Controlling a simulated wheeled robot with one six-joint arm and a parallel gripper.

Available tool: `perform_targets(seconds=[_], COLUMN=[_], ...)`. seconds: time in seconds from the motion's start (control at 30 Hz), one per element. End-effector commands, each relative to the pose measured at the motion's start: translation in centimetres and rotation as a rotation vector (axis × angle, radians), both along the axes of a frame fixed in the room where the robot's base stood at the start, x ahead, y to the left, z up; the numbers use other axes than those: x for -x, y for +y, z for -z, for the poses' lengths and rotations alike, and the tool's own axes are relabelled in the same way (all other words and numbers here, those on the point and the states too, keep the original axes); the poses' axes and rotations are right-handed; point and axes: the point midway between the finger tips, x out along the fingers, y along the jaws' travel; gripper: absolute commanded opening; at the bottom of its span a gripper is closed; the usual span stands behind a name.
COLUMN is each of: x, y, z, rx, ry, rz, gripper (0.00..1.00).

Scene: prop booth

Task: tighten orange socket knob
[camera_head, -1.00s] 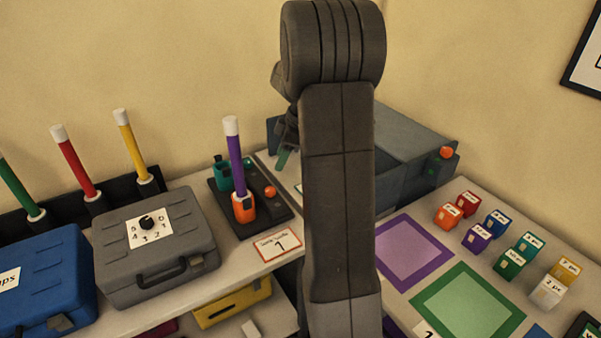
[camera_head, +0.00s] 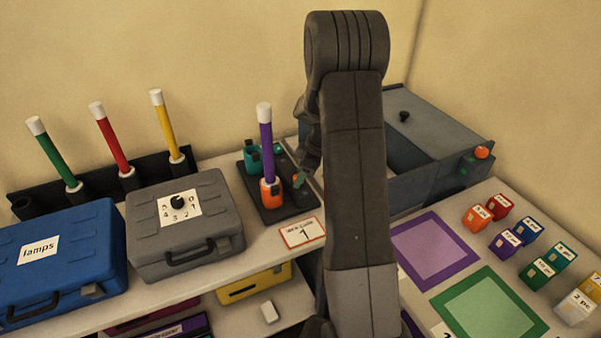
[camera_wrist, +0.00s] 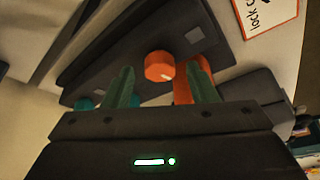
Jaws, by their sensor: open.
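The orange knob (camera_wrist: 159,66), with a pale mark on its rim, sits on the dark socket plate (camera_head: 250,187). In the head view only a bit of the knob (camera_head: 298,178) shows beside my gripper. The orange socket (camera_head: 271,194) stands left of it and holds the purple tube (camera_head: 265,140) upright. In the wrist view the orange socket (camera_wrist: 181,92) is partly behind the right finger. My gripper (camera_wrist: 162,80) is open, its two green fingers on either side of the knob in the picture. I cannot tell whether they touch it.
A teal socket (camera_head: 252,160) stands behind the orange one. A grey case with a dial (camera_head: 185,235) and a blue case (camera_head: 60,262) stand to the left. A card (camera_head: 302,234) lies in front of the plate. A grey box (camera_head: 435,150) stands right, behind my arm.

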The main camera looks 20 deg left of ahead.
Motion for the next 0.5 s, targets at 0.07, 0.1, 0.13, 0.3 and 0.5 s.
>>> perform_targets(seconds=[0.07, 0.1, 0.13, 0.3, 0.5], x=[0.04, 0.04, 0.04, 0.04, 0.04], y=[0.14, 0.17, 0.18, 0.18, 0.17], z=[0.27, 0.35, 0.38, 0.4, 0.38], rx=[0.0, 0.0, 0.0, 0.0, 0.0], ry=[-0.001, -0.001, -0.001, -0.001, -0.001], rz=[0.0, 0.0, 0.0, -0.001, -0.001], gripper=[0.52, 0.52, 0.52, 0.52, 0.19])
